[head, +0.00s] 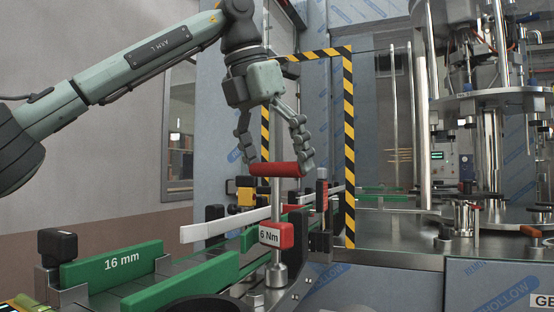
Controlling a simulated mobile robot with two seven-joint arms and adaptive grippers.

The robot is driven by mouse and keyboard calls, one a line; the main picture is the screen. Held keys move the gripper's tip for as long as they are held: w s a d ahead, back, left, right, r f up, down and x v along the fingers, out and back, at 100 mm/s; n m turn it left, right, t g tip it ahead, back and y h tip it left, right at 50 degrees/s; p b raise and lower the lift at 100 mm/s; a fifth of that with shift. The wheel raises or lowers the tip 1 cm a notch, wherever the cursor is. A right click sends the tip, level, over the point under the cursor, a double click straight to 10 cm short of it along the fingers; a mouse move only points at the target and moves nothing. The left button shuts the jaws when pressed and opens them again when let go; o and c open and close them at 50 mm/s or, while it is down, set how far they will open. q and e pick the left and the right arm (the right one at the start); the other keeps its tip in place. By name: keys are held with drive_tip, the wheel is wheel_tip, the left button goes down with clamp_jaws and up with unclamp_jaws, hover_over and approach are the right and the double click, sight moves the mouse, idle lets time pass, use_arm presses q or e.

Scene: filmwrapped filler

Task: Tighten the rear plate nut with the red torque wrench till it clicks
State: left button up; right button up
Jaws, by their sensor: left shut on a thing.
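The red torque wrench (289,170) stands upright, with a red T-handle on top, a steel shaft and a "6 Nm" block lower down. My left gripper (277,163) comes down from above and is shut on the red handle, one finger at each side. The wrench's socket end (276,275) is down at a metal plate (300,288) beside the conveyor. The nut itself is not visible; I cannot tell whether the socket sits on it. My right gripper is not in view.
Green guide rails (112,265), one marked "16 mm", and a white bar (225,225) lie left of the wrench. A yellow-black striped frame (348,130) stands behind. A filler machine with a round steel plate (490,103) stands at the right.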

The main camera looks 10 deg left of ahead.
use_arm(q)
drive_tip(key=shift+r+m+g+h+p, duration=0.1)
drive_tip(key=shift+m+g+h+p, duration=0.2)
drive_tip(key=shift+m+p, duration=0.8)
drive_tip(key=shift+m+p, duration=0.4)
drive_tip(key=shift+m, duration=0.3)
drive_tip(key=shift+m+g+h, duration=0.4)
drive_tip(key=shift+m, duration=0.7)
drive_tip(key=m+g, duration=0.1)
drive_tip(key=m, duration=0.2)
